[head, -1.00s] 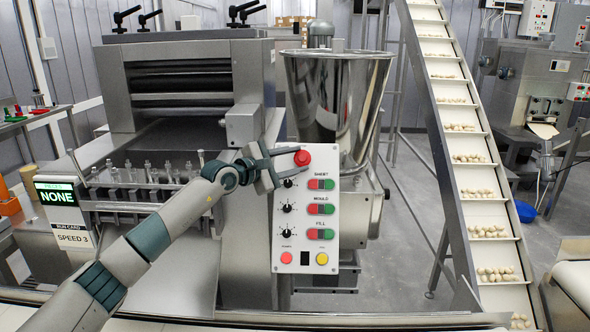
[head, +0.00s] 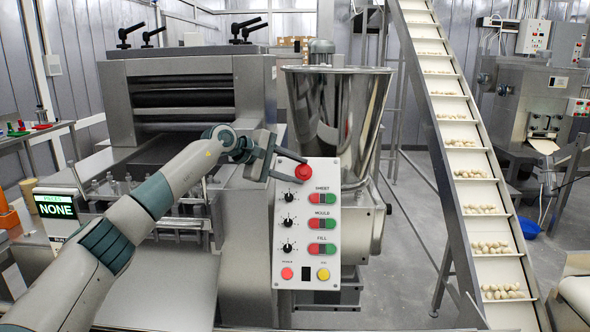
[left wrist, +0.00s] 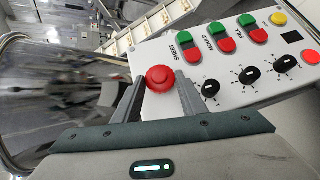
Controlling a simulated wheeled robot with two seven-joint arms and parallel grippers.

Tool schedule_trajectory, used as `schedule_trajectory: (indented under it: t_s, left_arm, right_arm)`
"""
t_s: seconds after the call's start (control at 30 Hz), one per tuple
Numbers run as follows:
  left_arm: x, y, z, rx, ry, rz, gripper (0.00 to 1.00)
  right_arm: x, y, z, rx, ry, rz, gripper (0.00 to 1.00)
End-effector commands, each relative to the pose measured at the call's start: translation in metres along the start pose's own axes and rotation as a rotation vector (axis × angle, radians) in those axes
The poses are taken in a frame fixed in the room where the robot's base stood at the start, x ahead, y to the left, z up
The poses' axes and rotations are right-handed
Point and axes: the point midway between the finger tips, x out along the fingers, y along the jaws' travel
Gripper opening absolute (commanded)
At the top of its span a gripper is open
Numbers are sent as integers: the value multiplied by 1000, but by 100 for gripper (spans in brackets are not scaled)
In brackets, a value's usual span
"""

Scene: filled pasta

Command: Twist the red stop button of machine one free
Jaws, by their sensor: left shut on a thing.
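The red stop button (head: 304,171) sits at the top of the white control panel (head: 286,243) of the machine in front of me. It also shows in the left wrist view (left wrist: 160,78) as a round red knob. My left gripper (head: 289,168) is at the button, with one finger on each side of it. In the left wrist view the fingers (left wrist: 158,98) are closed on the knob from both sides. My right gripper is in neither view.
Below the button the panel carries black dials, green and red switch pairs, and a red and a yellow button. A steel hopper (head: 338,110) stands behind the panel. An inclined conveyor (head: 462,160) with pasta pieces rises at the right. A NONE display (head: 56,206) stands at the left.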

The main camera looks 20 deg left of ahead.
Motion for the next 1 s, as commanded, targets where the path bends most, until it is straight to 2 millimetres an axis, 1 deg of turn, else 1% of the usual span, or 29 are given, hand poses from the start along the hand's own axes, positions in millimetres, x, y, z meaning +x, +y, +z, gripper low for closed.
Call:
schedule_trajectory:
  t_s: [0.1, 0.4, 0.43, 0.47, 0.5, 0.83, 1.0]
  left_arm:
    - [0, 0, -1, 6, 2, -9, 16]
    - [0, -1, -1, 7, 3, -9, 16]
    - [0, -1, -1, 7, 3, -9, 40]
    - [0, -1, -1, 7, 3, -9, 47]
    - [0, -1, -1, 7, 3, -9, 57]
    - [0, 0, -1, 7, 2, -7, 57]
    - [-7, 0, -1, 7, 1, -6, 57]
  right_arm:
    - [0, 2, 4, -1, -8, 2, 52]
    - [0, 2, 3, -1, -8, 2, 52]
    - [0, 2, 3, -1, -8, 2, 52]
    - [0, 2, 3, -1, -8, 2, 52]
    - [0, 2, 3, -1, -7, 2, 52]
    - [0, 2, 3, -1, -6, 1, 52]
    - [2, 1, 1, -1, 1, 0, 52]
